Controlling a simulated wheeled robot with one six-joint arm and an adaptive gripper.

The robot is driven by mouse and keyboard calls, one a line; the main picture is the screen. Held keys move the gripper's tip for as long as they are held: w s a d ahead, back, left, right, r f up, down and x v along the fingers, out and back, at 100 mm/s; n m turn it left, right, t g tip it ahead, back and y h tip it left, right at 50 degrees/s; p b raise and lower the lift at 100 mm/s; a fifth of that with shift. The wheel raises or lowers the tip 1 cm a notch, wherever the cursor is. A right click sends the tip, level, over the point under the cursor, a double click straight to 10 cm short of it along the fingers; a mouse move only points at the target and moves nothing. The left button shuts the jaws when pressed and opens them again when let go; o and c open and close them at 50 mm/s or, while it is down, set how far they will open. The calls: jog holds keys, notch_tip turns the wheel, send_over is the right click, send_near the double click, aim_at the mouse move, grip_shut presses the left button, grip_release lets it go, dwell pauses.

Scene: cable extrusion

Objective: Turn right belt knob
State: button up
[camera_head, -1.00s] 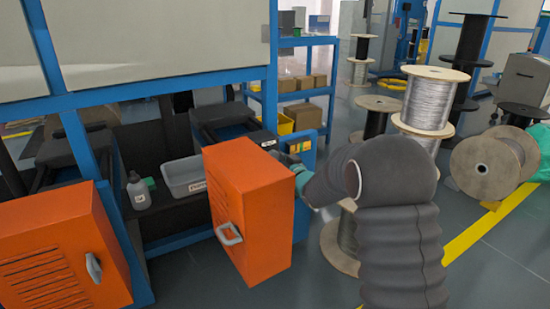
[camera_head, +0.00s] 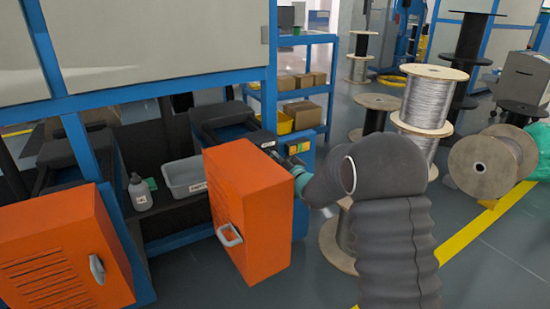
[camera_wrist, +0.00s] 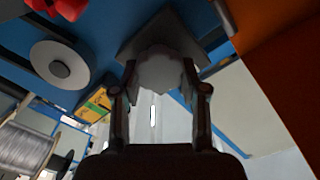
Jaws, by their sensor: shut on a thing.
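In the wrist view, a pale grey rounded knob (camera_wrist: 165,70) sits in front of a dark square plate on a blue panel (camera_wrist: 108,22). My gripper (camera_wrist: 160,76) has one finger on each side of it and is shut on it. The knob's marks and exact turn angle are too blurred to read. In the head view, the blue panel (camera_head: 309,158) stands behind the open orange door. The door and my arm hide the knob and most of my gripper there; a green-grey part of my wrist shows beside the panel.
The orange door (camera_head: 245,205) stands close left of my arm; it also edges the wrist view (camera_wrist: 285,70). A white round part (camera_wrist: 58,66) and a red part (camera_wrist: 68,8) are near the knob. Cable spools (camera_head: 433,100) stand behind and right. Floor at lower right is clear.

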dwell(0.4)
jog(key=o, duration=1.1)
jog(key=shift+o, duration=0.2)
jog(key=v, duration=0.7)
jog(key=shift+s+d, duration=0.15)
jog(key=shift+s, duration=0.05)
